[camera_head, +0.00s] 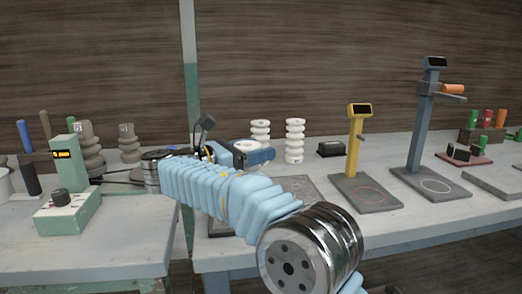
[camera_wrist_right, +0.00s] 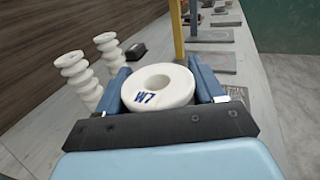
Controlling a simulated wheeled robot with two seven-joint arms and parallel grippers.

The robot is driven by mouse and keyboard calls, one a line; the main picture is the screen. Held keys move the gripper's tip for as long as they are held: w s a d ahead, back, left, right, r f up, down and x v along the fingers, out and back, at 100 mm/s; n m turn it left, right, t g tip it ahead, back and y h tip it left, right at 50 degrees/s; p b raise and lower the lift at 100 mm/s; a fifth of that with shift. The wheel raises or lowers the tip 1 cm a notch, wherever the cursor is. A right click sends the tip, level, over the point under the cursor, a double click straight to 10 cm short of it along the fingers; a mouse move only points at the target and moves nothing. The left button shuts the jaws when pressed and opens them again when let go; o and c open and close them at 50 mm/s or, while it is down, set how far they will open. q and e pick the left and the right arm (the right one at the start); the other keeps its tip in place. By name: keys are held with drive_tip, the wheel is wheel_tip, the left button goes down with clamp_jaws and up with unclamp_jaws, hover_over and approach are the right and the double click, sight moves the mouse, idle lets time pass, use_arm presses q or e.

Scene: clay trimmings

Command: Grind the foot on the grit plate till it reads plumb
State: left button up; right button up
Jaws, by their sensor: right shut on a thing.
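My right gripper (camera_head: 243,153) is shut on a white ceramic piece marked W7, over the right-hand bench. In the right wrist view the piece (camera_wrist_right: 158,88) shows its round top and centre hole between the blue fingers of the gripper (camera_wrist_right: 164,86); its foot is hidden. A speckled grey plate (camera_head: 301,185), which looks like the grit plate, lies flat on the bench, partly hidden behind my right arm. I cannot tell whether the foot touches it. A yellow stand (camera_head: 354,147) and a blue-grey stand (camera_head: 424,120) have dark displays with no legible reading. My left gripper is not in view.
Two white ribbed insulators (camera_head: 295,141) stand behind the gripper, near a small black box (camera_head: 331,149). A green control box (camera_head: 68,212) and brown ribbed insulators (camera_head: 85,150) are on the left bench. A gap separates the benches.

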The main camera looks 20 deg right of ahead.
drive_tip(key=shift+w+a+r, duration=0.1)
drive_tip(key=shift+w+a, duration=0.1)
drive_tip(key=shift+a, duration=0.65)
drive_tip(key=shift+r, duration=0.15)
drive_tip(key=shift+r, duration=2.4)
